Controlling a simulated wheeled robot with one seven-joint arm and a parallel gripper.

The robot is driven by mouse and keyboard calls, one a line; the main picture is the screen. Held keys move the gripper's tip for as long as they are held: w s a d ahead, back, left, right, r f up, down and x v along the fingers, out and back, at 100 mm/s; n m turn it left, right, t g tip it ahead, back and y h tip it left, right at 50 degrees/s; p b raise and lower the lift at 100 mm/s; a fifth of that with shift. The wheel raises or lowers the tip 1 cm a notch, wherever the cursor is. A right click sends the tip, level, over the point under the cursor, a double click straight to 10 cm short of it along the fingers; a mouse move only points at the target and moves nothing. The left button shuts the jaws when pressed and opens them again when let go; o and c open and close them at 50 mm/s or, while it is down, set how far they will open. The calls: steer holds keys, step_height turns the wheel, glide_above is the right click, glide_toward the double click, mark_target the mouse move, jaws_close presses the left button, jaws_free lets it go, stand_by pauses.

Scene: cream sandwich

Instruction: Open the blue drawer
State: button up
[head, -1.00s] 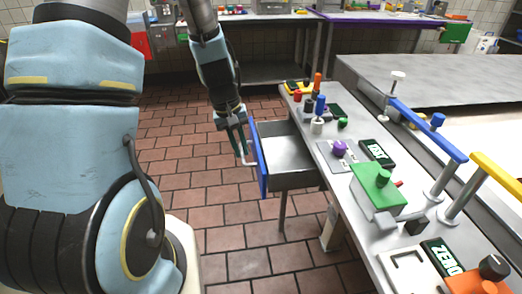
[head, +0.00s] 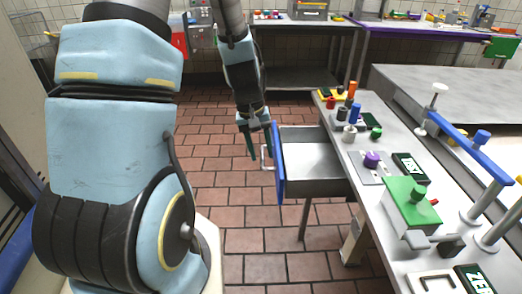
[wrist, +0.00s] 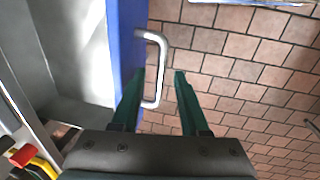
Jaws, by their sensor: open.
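The blue drawer (head: 279,165) is pulled out from the left side of the steel bench, with its empty grey inside showing. Its blue front also shows in the wrist view (wrist: 131,40). A silver bar handle (wrist: 161,62) stands out from that front. My gripper (head: 258,148) is at the handle, left of the drawer front. In the wrist view, its two dark green fingers (wrist: 157,76) are apart, and the handle shows in the gap between them. I cannot tell whether either finger touches the handle.
The bench top (head: 395,225) holds a green box (head: 408,200), a purple knob (head: 371,160) and several coloured pegs and blocks. A raised blue bar (head: 455,145) runs along its right side. The tiled floor (head: 225,180) left of the drawer is clear.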

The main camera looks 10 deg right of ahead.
step_height(320, 180, up, 11)
steer(key=a, duration=0.2)
steer(key=shift+f+b, duration=0.2)
steer(key=shift+b, duration=0.2)
steer(key=shift+w, duration=0.1)
